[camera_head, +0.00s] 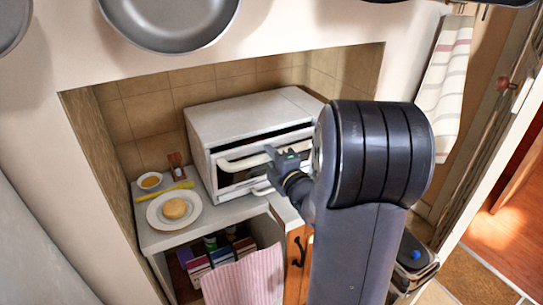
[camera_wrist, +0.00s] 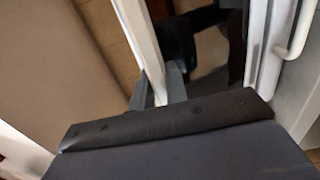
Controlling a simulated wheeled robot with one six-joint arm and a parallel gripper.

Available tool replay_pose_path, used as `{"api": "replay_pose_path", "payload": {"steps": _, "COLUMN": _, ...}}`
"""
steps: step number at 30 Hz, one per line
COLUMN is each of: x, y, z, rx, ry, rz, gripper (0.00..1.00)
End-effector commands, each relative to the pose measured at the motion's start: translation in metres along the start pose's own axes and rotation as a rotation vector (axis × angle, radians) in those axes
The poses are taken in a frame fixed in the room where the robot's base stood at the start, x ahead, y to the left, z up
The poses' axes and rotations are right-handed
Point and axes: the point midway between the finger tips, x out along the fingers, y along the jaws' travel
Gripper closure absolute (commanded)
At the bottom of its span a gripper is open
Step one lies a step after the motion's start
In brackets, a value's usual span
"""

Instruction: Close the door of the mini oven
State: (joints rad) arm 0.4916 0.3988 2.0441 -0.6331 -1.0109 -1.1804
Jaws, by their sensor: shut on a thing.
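The mini oven (camera_head: 250,108) is a white box on the counter in the alcove. Its door is ajar, with a dark gap along the top of the front. The white door handle (camera_head: 240,163) runs across the front. My gripper (camera_head: 277,158) is at the right part of the handle and is shut on it. In the wrist view, my gripper (camera_wrist: 162,88) has its fingers around a white bar (camera_wrist: 138,40). My arm hides the oven's right front, and the hinge is not clear.
A white plate with a round bun (camera_head: 174,209), a small bowl (camera_head: 149,181) and a yellow utensil (camera_head: 170,190) lie left of the oven. Below are a shelf with boxes, a striped cloth (camera_head: 245,279) and a wooden cabinet door (camera_head: 293,245). Pans hang above.

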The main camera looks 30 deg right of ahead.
Motion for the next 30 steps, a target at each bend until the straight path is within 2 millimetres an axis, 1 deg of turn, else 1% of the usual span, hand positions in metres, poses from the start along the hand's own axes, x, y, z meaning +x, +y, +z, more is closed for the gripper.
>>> {"api": "replay_pose_path", "payload": {"steps": 4, "x": 0.005, "y": 0.005, "z": -0.001, "rx": 0.0, "ry": 0.002, "rz": -0.031, "gripper": 1.0}}
{"api": "replay_pose_path", "payload": {"steps": 7, "x": 0.013, "y": 0.01, "z": -0.001, "rx": -0.001, "ry": 0.003, "rz": -0.08, "gripper": 1.0}}
{"api": "replay_pose_path", "payload": {"steps": 12, "x": 0.03, "y": 0.007, "z": 0.0, "rx": -0.003, "ry": 0.002, "rz": -0.121, "gripper": 1.0}}
{"api": "replay_pose_path", "payload": {"steps": 15, "x": 0.035, "y": 0.01, "z": 0.0, "rx": -0.002, "ry": 0.001, "rz": -0.122, "gripper": 1.0}}
{"api": "replay_pose_path", "payload": {"steps": 25, "x": 0.037, "y": 0.013, "z": 0.0, "rx": 0.0, "ry": 0.0, "rz": -0.122, "gripper": 1.0}}
{"api": "replay_pose_path", "payload": {"steps": 26, "x": 0.037, "y": 0.013, "z": 0.0, "rx": 0.0, "ry": 0.0, "rz": -0.121, "gripper": 0.84}}
{"api": "replay_pose_path", "payload": {"steps": 30, "x": 0.037, "y": 0.013, "z": 0.0, "rx": 0.0, "ry": 0.0, "rz": -0.121, "gripper": 0.73}}
